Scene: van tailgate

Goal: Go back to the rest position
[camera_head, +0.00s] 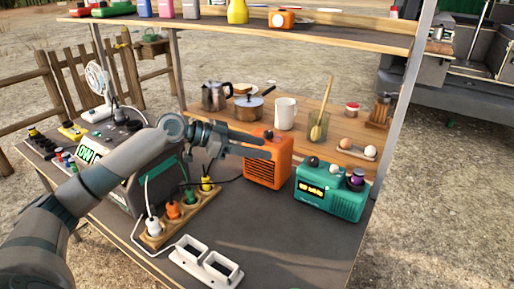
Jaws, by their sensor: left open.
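My left arm reaches in from the left over the dark tabletop (290,245). My left gripper (262,146) is open and I see nothing held between its fingers. It shows in front of the orange radio-like box (268,172) and above the wooden power strip; whether it touches the orange box I cannot tell. My right gripper is out of view.
A teal radio (330,192) stands right of the orange box. A wooden strip with coloured plugs (180,212) and a white two-opening frame (206,262) lie in front. A raised shelf behind holds a moka pot (215,97), a pan (250,108) and a white mug (285,113).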

